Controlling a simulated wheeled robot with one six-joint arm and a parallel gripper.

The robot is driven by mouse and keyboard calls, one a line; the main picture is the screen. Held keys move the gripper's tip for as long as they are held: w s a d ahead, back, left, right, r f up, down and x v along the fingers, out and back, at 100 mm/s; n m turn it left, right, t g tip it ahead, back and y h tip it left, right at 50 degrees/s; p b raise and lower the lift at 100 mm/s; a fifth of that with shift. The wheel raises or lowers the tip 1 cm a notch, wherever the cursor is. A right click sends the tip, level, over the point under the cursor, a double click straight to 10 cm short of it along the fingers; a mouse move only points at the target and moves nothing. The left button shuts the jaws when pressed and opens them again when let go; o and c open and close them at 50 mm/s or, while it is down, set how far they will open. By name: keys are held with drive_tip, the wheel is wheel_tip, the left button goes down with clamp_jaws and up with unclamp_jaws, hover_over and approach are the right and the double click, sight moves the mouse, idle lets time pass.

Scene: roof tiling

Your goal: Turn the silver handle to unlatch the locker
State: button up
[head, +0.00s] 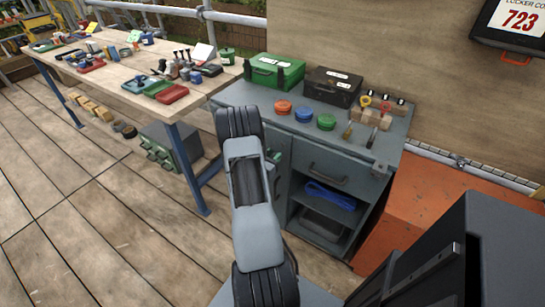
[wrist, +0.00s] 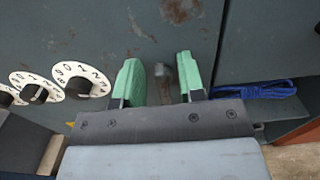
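My gripper (wrist: 160,82) has two green fingers and is open in the wrist view. The fingers point at the grey locker door (wrist: 55,30). In the head view the locker is the grey cabinet (head: 322,152) under the worktop. My arm hides the handle there, and only a bit of green finger (head: 275,156) shows beside the arm.
White number dials with black knobs (wrist: 82,80) sit left of the gripper. A blue rope (wrist: 255,91) lies on the open shelf to the right. Coloured lids (head: 304,143) and toolboxes (head: 275,71) stand on top. An orange box (head: 425,215) is at right; a long table (head: 110,75) is at left.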

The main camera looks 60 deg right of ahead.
drive_tip(key=c, duration=0.6)
drive_tip(key=shift+a, duration=0.2)
clamp_jaws()
drive_tip(key=shift+d, duration=0.15)
drive_tip(key=shift+s+f+m+b, duration=0.1)
drive_tip(key=shift+m+b, duration=0.2)
drive_tip(key=shift+b, duration=0.1)
drive_tip(key=m+b, duration=0.5)
drive_tip(key=b, duration=0.3)
drive_tip(key=s+f+m+b, duration=0.1)
drive_tip(key=m+b, duration=0.5)
drive_tip(key=b, duration=0.3)
drive_tip(key=s+f+m+b, duration=0.1)
drive_tip(key=m+b, duration=0.5)
drive_tip(key=b, duration=0.2)
drive_tip(key=shift+f+b, duration=0.15)
drive_tip(key=shift+b, duration=0.15)
drive_tip(key=shift+m, duration=0.3)
